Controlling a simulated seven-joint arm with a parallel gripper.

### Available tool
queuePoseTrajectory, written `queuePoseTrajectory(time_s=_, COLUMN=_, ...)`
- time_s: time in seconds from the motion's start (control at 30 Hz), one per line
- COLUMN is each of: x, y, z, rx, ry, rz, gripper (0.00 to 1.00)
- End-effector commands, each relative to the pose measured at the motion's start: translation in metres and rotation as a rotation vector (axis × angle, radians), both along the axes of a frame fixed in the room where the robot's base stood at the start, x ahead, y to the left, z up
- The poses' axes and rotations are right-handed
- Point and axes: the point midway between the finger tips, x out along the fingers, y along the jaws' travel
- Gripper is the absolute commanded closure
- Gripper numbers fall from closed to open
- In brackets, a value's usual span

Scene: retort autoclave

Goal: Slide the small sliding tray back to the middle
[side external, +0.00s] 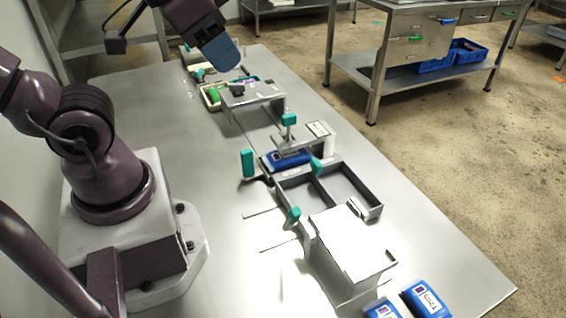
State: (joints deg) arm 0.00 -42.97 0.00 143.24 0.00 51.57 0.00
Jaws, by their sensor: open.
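A dark grey open tray frame (374,207) with two compartments sits at mid-table; I take it to be the small sliding tray. Its compartments look empty. It lies between a light metal bridge (318,131) and a pale box-like cover (352,243). Teal handles stand around it, one (316,165) at its far edge and one (293,214) at its near edge. A blue pouch (285,160) lies at its far side, partly under the bridge. My gripper (222,56), with a blue end, is high at the top, well away from the tray and holding nothing visible; its fingers are hard to separate.
A taller teal handle (247,163) stands left of the blue pouch. Two blue pouches (427,299) lie at the near edge. Another metal bridge (252,94) and a bin with coloured items (209,101) stand farther back. The table's right side (425,220) is clear.

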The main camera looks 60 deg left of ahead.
Motion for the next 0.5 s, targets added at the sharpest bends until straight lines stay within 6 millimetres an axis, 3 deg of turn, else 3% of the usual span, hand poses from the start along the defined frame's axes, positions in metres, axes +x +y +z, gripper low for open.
queuePoseTrajectory(time_s=0.17, x=0.001, y=0.002, z=-0.002, rx=0.000, ry=0.012, rz=0.010, gripper=0.57)
queuePoseTrajectory(time_s=0.33, x=0.012, y=0.012, z=-0.025, rx=-0.003, ry=0.142, rz=0.055, gripper=0.57)
queuePoseTrajectory(time_s=0.5, x=0.037, y=0.032, z=-0.057, rx=-0.002, ry=0.339, rz=0.109, gripper=0.57)
